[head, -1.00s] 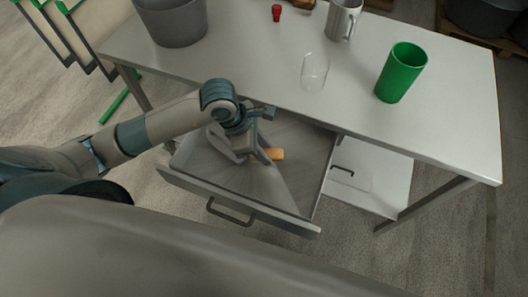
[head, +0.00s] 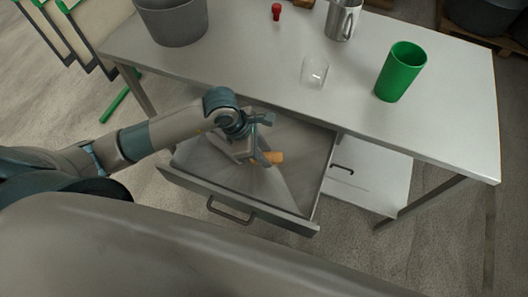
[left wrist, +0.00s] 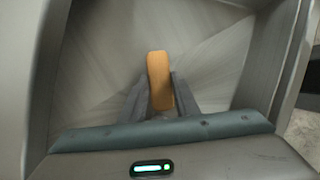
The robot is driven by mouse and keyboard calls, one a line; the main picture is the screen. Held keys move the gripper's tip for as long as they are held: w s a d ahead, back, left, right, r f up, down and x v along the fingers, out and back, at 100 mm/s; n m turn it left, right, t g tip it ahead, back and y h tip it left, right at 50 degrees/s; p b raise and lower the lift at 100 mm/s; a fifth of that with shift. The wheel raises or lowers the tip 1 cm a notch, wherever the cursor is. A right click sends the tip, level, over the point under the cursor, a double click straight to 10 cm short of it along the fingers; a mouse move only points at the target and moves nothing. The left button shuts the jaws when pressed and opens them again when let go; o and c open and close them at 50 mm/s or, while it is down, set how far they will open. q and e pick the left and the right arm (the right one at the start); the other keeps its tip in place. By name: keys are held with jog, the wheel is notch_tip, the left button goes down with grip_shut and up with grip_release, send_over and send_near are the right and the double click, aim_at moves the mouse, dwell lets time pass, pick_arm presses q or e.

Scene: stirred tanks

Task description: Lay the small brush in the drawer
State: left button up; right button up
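The small brush (head: 273,157) shows as an orange-tan block at the tips of my left gripper (head: 257,160). In the left wrist view the brush (left wrist: 159,80) stands out between the two grey fingers (left wrist: 160,95), which close on its sides. The drawer (head: 300,180) is pulled open under the table, and my left gripper is inside its outline, over the grey floor. I cannot tell whether the brush touches the drawer floor. The brush's lower part is hidden by the fingers. My right gripper is not in view.
The white table (head: 440,110) overhangs the back of the drawer. On it stand a grey bucket (head: 175,22), a clear glass (head: 314,72), a green cup (head: 401,72), a metal mug (head: 342,20) and a small red object (head: 277,11). A second, lower drawer or shelf (head: 375,180) is at right.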

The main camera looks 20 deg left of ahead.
pick_arm(q)
jog(key=o, duration=0.4)
jog(key=shift+c, duration=0.2)
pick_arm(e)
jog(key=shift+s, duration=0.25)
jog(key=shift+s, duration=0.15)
pick_arm(q)
jog(key=shift+r, duration=0.1)
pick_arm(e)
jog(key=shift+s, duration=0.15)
pick_arm(q)
jog(key=v, duration=0.3)
jog(key=shift+r, duration=0.1)
jog(key=b+v, duration=0.1)
jog(key=v, duration=0.8)
jog(key=shift+b, duration=0.3)
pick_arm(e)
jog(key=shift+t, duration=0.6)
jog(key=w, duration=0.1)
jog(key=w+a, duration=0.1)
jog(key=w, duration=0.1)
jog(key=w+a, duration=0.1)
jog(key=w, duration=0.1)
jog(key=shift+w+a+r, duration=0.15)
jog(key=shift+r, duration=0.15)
